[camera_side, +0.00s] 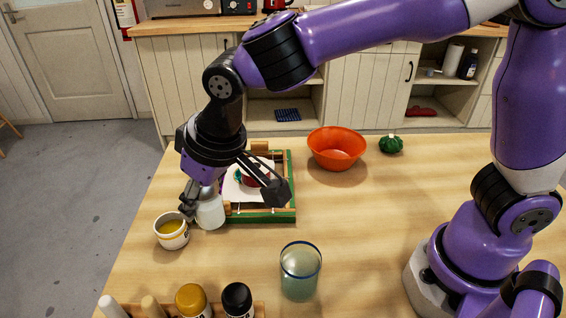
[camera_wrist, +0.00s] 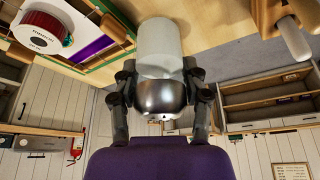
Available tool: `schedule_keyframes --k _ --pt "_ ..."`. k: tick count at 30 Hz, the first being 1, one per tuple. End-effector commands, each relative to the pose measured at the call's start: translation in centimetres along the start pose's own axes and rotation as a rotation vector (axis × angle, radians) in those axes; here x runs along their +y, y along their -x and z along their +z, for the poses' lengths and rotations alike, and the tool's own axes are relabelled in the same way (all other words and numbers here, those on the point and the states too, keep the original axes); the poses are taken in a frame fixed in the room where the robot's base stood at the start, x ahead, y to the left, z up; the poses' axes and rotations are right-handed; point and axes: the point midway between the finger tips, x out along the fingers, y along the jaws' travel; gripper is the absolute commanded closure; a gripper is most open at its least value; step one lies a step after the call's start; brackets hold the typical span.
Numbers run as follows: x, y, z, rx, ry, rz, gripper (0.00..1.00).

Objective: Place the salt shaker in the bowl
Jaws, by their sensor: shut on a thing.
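The salt shaker (camera_side: 210,211) has a whitish body and a metal-coloured top. My gripper (camera_side: 200,196) is shut on it near its top, at the left part of the table. In the wrist view the shaker (camera_wrist: 158,50) sits between both fingers of my gripper (camera_wrist: 160,88), its grey metallic cap toward the palm. I cannot tell whether its base touches the table. The orange-red bowl (camera_side: 337,150) stands upright at the back of the table, to the right of my gripper, and looks empty.
A glass (camera_side: 300,272) and bottles (camera_side: 238,300) are in front. A green item (camera_side: 391,144) is right of the bowl.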

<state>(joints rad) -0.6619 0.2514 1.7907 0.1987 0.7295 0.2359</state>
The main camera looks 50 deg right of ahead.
Motion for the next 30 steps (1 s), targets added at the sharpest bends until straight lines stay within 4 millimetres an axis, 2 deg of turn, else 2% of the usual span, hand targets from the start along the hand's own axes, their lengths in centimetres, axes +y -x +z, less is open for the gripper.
schedule_keyframes --k 5,9,12,15,20,23,30 --pt "8.5 0.5 -0.2 -0.006 -0.337 0.141 0.95" --pt "15.8 1.5 1.1 -0.005 -0.655 0.27 0.95" --pt "19.9 2.4 2.7 0.0 -0.851 0.35 0.95" --pt "22.6 3.2 4.1 0.006 -0.997 0.41 0.95" --pt "25.1 3.7 5.5 0.009 -1.112 0.459 0.95" --pt "26.8 3.1 6.3 0.009 -1.13 0.467 0.95" --pt "32.4 0.2 8.7 0.007 -1.128 0.464 0.95"
